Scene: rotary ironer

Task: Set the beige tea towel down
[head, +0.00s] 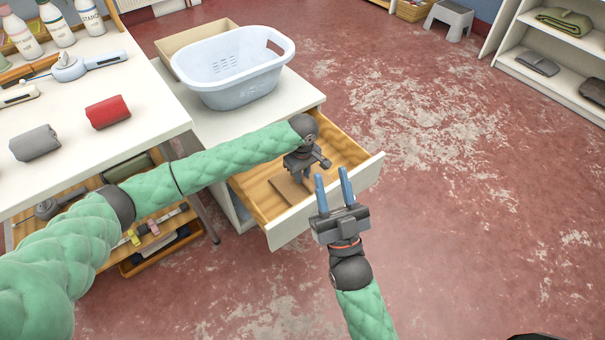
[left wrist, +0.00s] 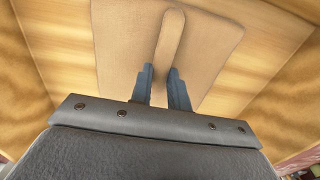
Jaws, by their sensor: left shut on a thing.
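The beige tea towel (head: 287,190) is a flat piece with a raised ridge, inside the open wooden drawer (head: 328,203). In the left wrist view the towel (left wrist: 115,50) lies spread against the drawer's wood floor. My left gripper (head: 299,182) reaches down into the drawer, its blue fingers (left wrist: 160,78) shut on the towel's ridge. I cannot tell whether the towel's whole underside touches the floor. My right gripper (head: 334,186) is open and empty, in front of the drawer's front panel.
A pale blue laundry basket (head: 235,75) stands on the white cabinet top behind the drawer. On the white table (head: 85,95) at left lie a red roll (head: 108,111) and a grey roll (head: 36,143). The red floor at right is clear.

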